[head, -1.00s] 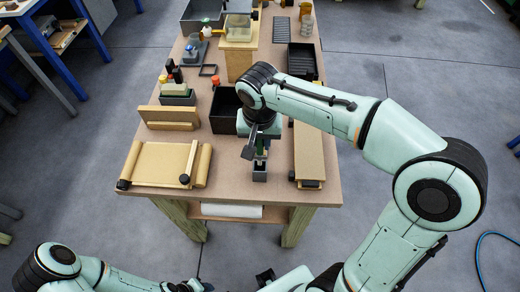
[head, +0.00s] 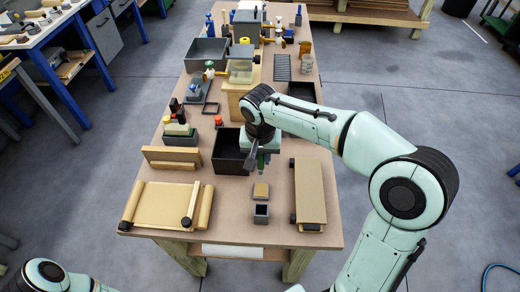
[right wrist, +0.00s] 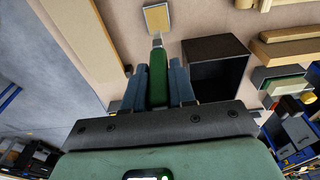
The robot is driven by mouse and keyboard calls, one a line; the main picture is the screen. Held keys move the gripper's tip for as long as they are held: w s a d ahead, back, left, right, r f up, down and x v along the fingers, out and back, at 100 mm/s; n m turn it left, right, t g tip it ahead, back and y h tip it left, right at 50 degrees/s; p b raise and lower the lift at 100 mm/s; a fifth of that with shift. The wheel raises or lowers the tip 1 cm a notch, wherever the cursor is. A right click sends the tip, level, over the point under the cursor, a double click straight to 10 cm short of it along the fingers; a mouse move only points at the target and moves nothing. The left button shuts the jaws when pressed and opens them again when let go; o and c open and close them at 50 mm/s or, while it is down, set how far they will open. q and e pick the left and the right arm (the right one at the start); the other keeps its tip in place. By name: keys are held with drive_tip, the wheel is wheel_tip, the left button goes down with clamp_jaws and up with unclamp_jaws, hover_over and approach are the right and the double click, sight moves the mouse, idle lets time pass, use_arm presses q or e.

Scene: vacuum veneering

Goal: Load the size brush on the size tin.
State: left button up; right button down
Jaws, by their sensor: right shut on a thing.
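My right gripper (head: 262,165) is shut on the size brush. In the right wrist view its two blue-grey fingers (right wrist: 158,86) clamp the green brush handle (right wrist: 157,72), and a small pale tip shows beyond it. A low square tin with a yellow-tan top, apparently the size tin (head: 261,190), sits on the table just nearer than the gripper. It also shows in the right wrist view (right wrist: 157,18), just beyond the brush tip. The brush appears above the table; whether it touches the tin cannot be told. My left gripper is out of view.
A grey open box (head: 261,214) stands just nearer than the tin. A black bin (head: 228,160) is close on the left, a long tan board (head: 310,190) on the right. A roll-ended sheet (head: 165,203) lies front left.

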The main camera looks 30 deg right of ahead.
sight(262, 173)
drive_tip(key=shift+w+d+f, duration=0.15)
drive_tip(key=shift+w+f, duration=0.1)
drive_tip(key=shift+f, duration=0.55)
drive_tip(key=shift+s+f+b, duration=0.3)
drive_tip(key=shift+f+b, duration=0.2)
drive_tip(key=shift+f, duration=0.4)
drive_tip(key=shift+f+b, duration=0.95)
drive_tip(key=shift+f, duration=1)
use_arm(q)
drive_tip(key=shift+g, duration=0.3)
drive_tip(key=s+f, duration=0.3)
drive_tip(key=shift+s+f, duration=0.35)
use_arm(e)
drive_tip(key=shift+w, duration=0.1)
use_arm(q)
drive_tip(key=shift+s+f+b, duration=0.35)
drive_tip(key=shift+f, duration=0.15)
use_arm(e)
drive_tip(key=shift+f, duration=0.6)
